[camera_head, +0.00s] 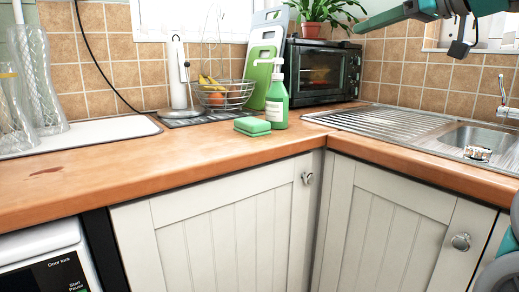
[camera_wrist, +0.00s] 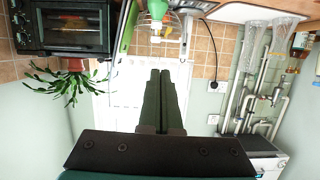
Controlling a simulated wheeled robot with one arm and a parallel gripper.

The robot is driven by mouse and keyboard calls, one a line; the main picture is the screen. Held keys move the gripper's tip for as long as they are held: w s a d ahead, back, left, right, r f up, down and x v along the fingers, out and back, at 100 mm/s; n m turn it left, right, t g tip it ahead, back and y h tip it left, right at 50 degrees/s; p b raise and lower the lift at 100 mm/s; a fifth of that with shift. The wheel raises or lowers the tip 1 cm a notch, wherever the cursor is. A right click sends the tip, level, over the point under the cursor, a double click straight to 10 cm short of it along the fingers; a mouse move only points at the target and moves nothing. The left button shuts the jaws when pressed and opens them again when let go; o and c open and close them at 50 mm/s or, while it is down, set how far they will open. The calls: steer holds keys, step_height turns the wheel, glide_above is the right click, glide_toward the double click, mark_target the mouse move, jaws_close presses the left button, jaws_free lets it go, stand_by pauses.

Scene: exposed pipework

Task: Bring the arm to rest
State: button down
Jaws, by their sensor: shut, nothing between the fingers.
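My gripper (camera_wrist: 160,75) shows in the wrist view with its two dark green fingers side by side, shut and holding nothing. In the head view my gripper (camera_head: 362,26) is at the top right, pointing left, raised above the counter and in front of the tiled wall in the picture. It appears to touch nothing. The arm behind it runs out of the top right of the picture, so most of its links are hidden.
The wooden counter (camera_head: 190,160) holds a green soap bottle (camera_head: 277,100), a sponge (camera_head: 252,126), a wire fruit basket (camera_head: 222,95), a black oven (camera_head: 322,70) and glass vases (camera_head: 35,85). A potted plant (camera_head: 315,12) tops the oven. A sink (camera_head: 480,140) is at right. Pipes (camera_wrist: 262,95) show in the wrist view.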

steer(key=s+a+f+m+g+h, duration=0.1)
steer(key=s+a+f+g, duration=0.2)
steer(key=f, duration=0.6)
steer(key=s+a+f+m+g+h, duration=0.1)
steer(key=s+a+f+g, duration=0.1)
steer(key=a+f, duration=0.5)
steer(key=s+a+f+g+h, duration=0.2)
steer(key=s+a+f, duration=0.1)
steer(key=f, duration=0.7)
steer(key=s+d+f+m+g+h, duration=0.2)
steer(key=s+d+f+g, duration=0.1)
steer(key=s+f, duration=0.9)
steer(key=s+d+f+m+g+h, duration=0.3)
steer(key=s+d+f, duration=0.2)
steer(key=s+f, duration=0.8)
step_height(320, 180, down, 5)
steer(key=shift+s+f+g, duration=0.1)
steer(key=shift+s+g, duration=0.1)
steer(key=shift+g, duration=0.2)
